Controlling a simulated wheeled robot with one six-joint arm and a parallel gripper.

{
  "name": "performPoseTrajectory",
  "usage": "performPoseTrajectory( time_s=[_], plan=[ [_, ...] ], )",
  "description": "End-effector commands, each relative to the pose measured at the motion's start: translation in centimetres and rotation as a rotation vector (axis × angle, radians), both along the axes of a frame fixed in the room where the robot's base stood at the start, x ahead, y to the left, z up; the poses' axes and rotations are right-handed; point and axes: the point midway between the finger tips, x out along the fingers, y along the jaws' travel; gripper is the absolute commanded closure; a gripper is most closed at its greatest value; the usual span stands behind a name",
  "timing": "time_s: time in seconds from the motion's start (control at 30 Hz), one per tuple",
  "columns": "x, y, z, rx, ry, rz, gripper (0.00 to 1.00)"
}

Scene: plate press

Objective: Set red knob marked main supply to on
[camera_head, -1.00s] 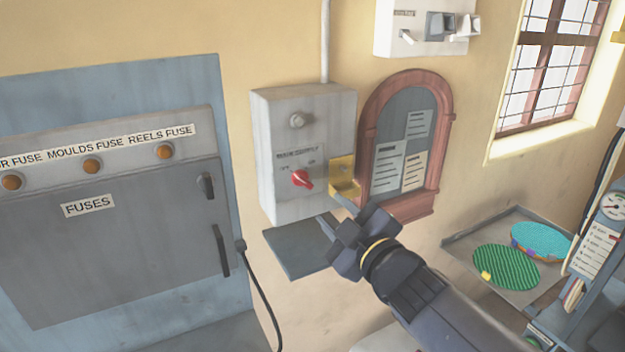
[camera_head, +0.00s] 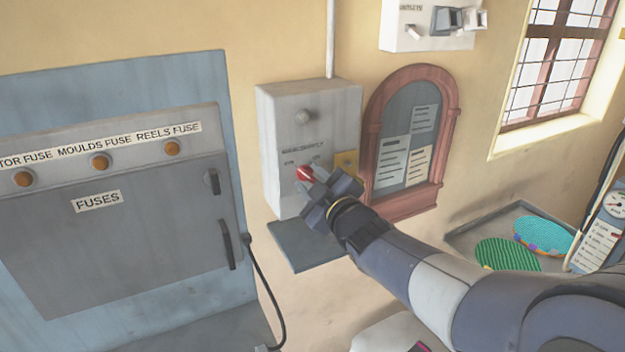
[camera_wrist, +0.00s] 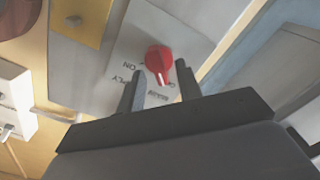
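The red knob (camera_head: 304,173) sits on the front of a grey wall box (camera_head: 285,110). In the wrist view the red knob (camera_wrist: 160,60) shows a white pointer line, with a label plate (camera_wrist: 140,75) around it bearing "ON" and partly hidden lettering. The line points down in that view, away from "ON" and toward the partly covered other label. My gripper (camera_head: 312,186) is right in front of the knob. In the wrist view my gripper (camera_wrist: 158,80) has its two fingers apart, one on each side of the knob's lower part. Contact cannot be told.
A brass bracket (camera_head: 346,163) is on the box's right side, close to my gripper. A grey shelf (camera_head: 300,245) juts out below the box. The fuse cabinet (camera_head: 120,220) stands to the left, and a wood-framed notice board (camera_head: 410,130) hangs to the right.

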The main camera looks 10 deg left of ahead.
Motion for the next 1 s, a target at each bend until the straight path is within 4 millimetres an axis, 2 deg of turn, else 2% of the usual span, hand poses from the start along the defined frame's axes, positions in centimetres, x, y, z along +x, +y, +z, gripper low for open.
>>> performPoseTrajectory(
  time_s=[0.2,0.6,1.0],
  plan=[
    [0.00,0.00,-0.01,0.000,0.000,0.000,0.68],
    [-0.01,-0.02,-0.01,0.000,0.000,0.000,1.00],
    [0.00,-0.03,0.00,0.023,0.017,0.000,1.00]
  ],
)
